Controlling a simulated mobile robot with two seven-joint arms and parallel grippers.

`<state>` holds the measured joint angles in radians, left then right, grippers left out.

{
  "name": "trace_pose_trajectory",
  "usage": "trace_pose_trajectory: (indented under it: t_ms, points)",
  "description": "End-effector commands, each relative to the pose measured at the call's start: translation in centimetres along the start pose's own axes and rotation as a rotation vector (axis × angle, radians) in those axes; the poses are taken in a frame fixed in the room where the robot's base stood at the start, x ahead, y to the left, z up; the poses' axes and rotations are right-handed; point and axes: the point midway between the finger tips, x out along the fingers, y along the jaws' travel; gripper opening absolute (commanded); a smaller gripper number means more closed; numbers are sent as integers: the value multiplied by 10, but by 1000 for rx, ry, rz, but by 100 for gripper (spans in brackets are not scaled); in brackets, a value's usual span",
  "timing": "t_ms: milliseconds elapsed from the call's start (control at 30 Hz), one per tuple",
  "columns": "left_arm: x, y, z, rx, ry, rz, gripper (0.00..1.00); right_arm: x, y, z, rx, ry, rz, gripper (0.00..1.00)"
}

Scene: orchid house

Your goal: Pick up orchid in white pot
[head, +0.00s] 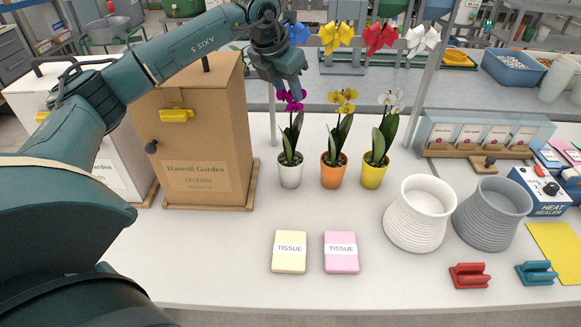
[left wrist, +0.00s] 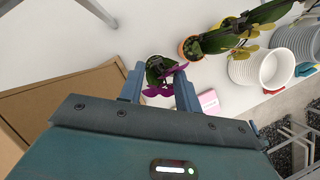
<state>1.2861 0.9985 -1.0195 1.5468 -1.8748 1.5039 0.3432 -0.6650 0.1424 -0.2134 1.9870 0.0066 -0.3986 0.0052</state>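The orchid in the white pot (head: 290,174) stands upright on the white table, leftmost of three potted orchids, with purple flowers. My left gripper (head: 295,92) is above it, pointing down, its tips at about the height of the flowers. In the left wrist view the gripper (left wrist: 160,90) is open, with the purple flowers (left wrist: 157,91) showing between its two fingers. The white pot is mostly hidden there by leaves and flowers. I see nothing held. My right gripper is not in view.
An orchid in an orange pot (head: 333,172) stands close on the right, then one in a yellow pot (head: 374,172). A cardboard box (head: 196,125) is to the left. Tissue packs (head: 290,262) lie in front; a white ribbed pot (head: 419,222) is at right.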

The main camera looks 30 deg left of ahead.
Motion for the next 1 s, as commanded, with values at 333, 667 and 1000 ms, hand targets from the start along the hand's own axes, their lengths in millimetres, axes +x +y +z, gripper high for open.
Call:
trace_pose_trajectory:
  t_ms: [333, 667, 1000]
  points:
    - [44, 0, 3, 0, 4, -1, 33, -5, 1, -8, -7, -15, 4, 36]
    - [52, 1, 2, 0, 0, -1, 33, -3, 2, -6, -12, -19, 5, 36]
    - [52, 1, 2, 0, 0, -1, 6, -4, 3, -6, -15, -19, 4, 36]
